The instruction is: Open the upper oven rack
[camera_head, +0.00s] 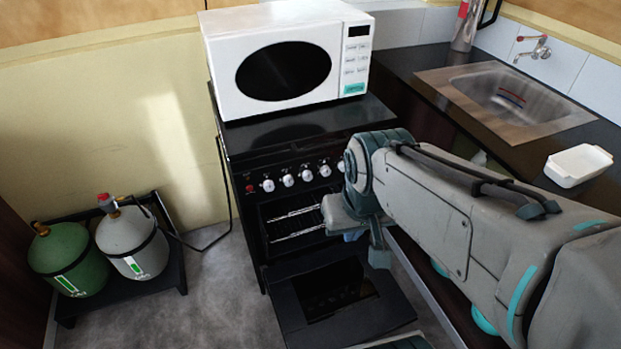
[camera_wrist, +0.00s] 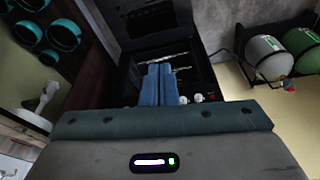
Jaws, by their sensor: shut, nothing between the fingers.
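The black oven (camera_head: 262,200) stands under the microwave with its door (camera_head: 290,303) folded down and open. Inside the opening, metal rack wires (camera_head: 292,217) show at an upper level; the right part is hidden by my arm. My gripper (camera_head: 352,236) is at the right side of the opening, mostly hidden behind my wrist. In the wrist view, its two blue-grey fingers (camera_wrist: 159,68) are together and empty, pointing at the opening. Rack wires (camera_wrist: 165,58) show just beyond the fingertips; I cannot tell whether they touch. The open door (camera_wrist: 155,20) also shows there.
A white microwave (camera_head: 230,90) sits on top of the oven. White knobs (camera_head: 288,180) line the panel above the opening. Gas cylinders (camera_head: 132,246) stand on a low rack at left. A counter with a sink (camera_head: 505,95) is at right. Floor between cylinders and oven is clear.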

